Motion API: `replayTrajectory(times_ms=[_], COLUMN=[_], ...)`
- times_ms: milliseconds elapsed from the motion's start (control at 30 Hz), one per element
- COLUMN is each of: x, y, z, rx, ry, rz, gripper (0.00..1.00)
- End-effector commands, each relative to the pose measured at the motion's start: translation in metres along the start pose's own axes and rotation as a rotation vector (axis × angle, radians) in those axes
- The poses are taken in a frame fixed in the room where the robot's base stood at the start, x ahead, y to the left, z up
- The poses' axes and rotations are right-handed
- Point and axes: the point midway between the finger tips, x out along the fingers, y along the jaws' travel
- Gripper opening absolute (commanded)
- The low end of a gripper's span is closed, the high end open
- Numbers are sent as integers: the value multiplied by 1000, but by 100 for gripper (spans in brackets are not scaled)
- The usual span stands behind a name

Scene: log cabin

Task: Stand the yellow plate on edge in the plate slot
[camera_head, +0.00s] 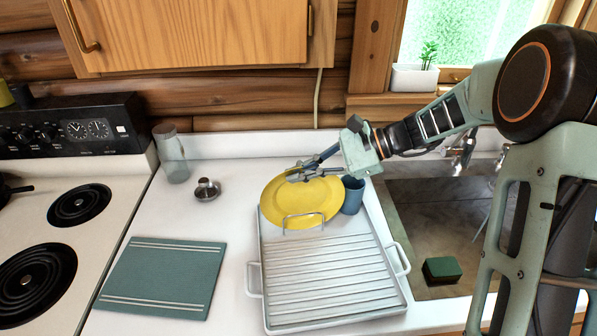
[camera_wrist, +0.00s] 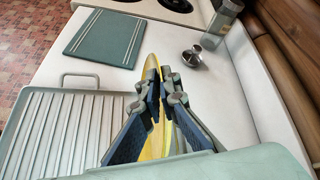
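The yellow plate (camera_head: 285,205) is on edge at the far end of the white ridged drying tray (camera_head: 325,285), its face toward the head camera. A wire loop of the plate slot (camera_head: 304,216) crosses in front of its lower part. I cannot tell whether the plate's bottom edge rests in the slot. My gripper (camera_head: 292,174) reaches in from the right over the plate's upper part, one finger in front. In the wrist view the plate (camera_wrist: 151,62) shows edge-on between the fingertips (camera_wrist: 157,76), which close on it.
A blue cup (camera_head: 352,196) stands just right of the plate. A green board (camera_head: 163,278) lies left of the tray. A small metal object (camera_head: 206,190) and glass jar (camera_head: 172,155) stand back left. The sink (camera_head: 430,225) is right; the stove (camera_head: 60,220) is left.

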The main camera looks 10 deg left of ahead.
Motion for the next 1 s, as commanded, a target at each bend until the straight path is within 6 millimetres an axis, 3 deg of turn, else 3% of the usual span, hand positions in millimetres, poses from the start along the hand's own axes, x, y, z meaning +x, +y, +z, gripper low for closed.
replayTrajectory(times_ms=[67,300,633,767,1000], x=[1,1,-4,-22,-73], y=[1,0,1,0,0], z=[-2,-1,-2,-2,-2], rx=[-1,-1,1,1,0], ry=[-1,-1,1,3,3], rz=[-1,-1,-1,-4,-3], gripper=[0,25,25,25,25])
